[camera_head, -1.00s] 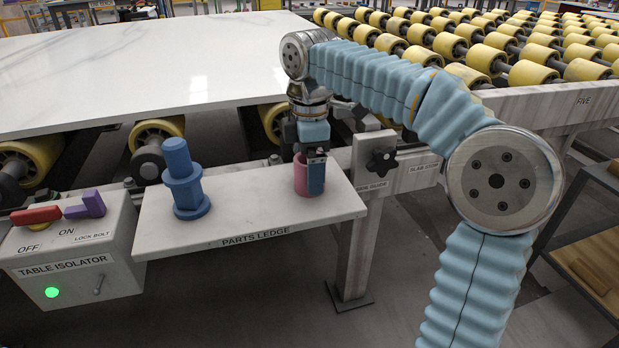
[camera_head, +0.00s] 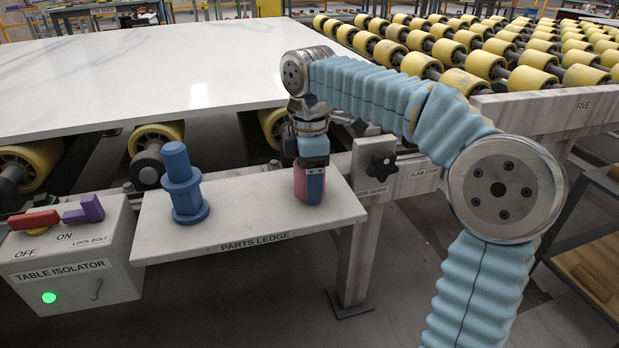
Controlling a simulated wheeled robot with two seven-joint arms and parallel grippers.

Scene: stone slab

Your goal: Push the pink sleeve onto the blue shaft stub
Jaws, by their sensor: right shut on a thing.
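The pink sleeve (camera_head: 299,184) stands upright at the right part of the parts ledge (camera_head: 240,213). My right gripper (camera_head: 309,184) points down at it and is shut on it; one finger covers much of the sleeve's front. I cannot tell whether the sleeve still touches the ledge. The blue shaft stub (camera_head: 182,184) stands upright on the left part of the ledge, with a wide base, a collar and a narrower top. The stub's top is bare. My left gripper is out of view.
The table isolator box (camera_head: 75,265) with its red and purple handles adjoins the ledge's left end. A black knob (camera_head: 379,166) is behind the ledge's right end. A white slab (camera_head: 150,75) lies behind. The ledge is clear between stub and sleeve.

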